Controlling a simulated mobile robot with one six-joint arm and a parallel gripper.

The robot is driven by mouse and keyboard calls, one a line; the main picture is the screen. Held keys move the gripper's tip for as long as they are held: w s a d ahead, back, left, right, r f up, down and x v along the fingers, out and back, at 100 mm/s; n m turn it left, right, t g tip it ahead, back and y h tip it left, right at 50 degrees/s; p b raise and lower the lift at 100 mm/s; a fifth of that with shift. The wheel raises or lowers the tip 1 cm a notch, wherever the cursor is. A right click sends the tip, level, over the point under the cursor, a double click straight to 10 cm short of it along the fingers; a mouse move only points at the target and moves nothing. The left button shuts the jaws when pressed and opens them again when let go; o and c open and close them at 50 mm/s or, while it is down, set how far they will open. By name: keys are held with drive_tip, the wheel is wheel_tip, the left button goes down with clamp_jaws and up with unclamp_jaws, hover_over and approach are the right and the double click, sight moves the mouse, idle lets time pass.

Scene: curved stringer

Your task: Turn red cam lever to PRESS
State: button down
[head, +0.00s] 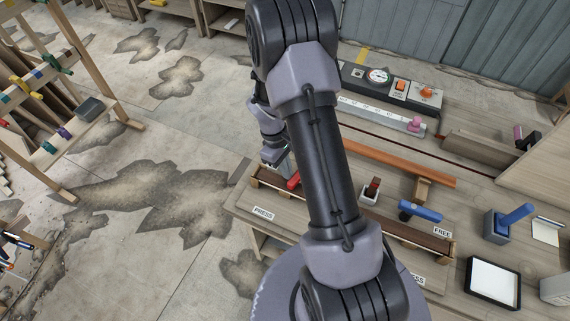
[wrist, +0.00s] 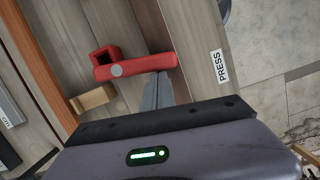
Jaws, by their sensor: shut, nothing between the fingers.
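The red cam lever (wrist: 150,64) lies in the wrist view as a red bar with a grey round pivot and a hollow square block at its left end. Its free end points right, towards the PRESS label (wrist: 219,67), with a gap between them. In the head view the red lever (head: 293,181) is partly hidden by my arm, and the PRESS label (head: 263,214) is below left of it. My gripper (wrist: 160,78) is shut and empty, its fingertips right by the lever's lower edge; I cannot tell if they touch. My gripper (head: 274,155) also shows in the head view.
A blue lever (head: 420,212) sits near the FREE label (head: 442,232). A wooden block (wrist: 93,99) lies left of my fingers. A gauge panel (head: 390,82) stands behind.

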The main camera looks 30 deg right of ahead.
drive_tip(key=shift+s+n, duration=0.6)
drive_tip(key=shift+n, duration=0.4)
drive_tip(key=shift+h, duration=0.3)
drive_tip(key=p+v, duration=0.4)
drive_tip(key=v, duration=1.3)
drive_tip(key=shift+s+r, duration=0.15)
drive_tip(key=shift+r, duration=0.1)
